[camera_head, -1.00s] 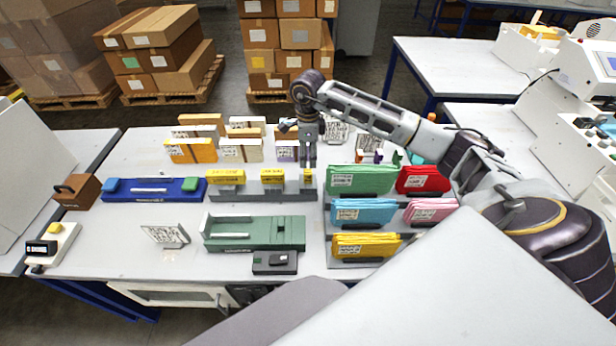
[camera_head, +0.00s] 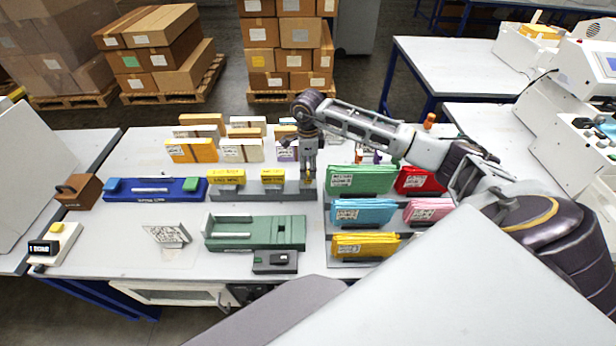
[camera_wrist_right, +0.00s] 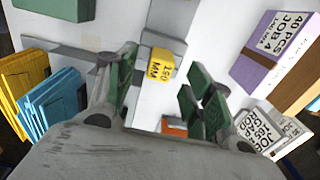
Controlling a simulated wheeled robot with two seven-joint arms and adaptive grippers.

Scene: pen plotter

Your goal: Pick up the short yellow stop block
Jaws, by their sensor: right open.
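The short yellow stop block (camera_wrist_right: 160,62) is in the right wrist view, with a "150 MM" label, seated in its grey rack (camera_head: 232,195). In the head view it is mostly hidden behind my right gripper (camera_head: 308,174). In the right wrist view the gripper's green-padded fingers (camera_wrist_right: 163,97) are spread wide, one on each side of the view, with the block beyond the gap between them. Nothing is held. Two longer yellow blocks, the left one (camera_head: 227,177) and the middle one (camera_head: 272,177), stand in the same rack. My left gripper is not in view.
A file rack with green (camera_head: 362,180), blue and yellow folders stands close to the right. Boxes, including a lilac one (camera_wrist_right: 272,50), stand behind. A green fixture (camera_head: 255,232) lies in front and a blue fixture (camera_head: 155,190) at the left.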

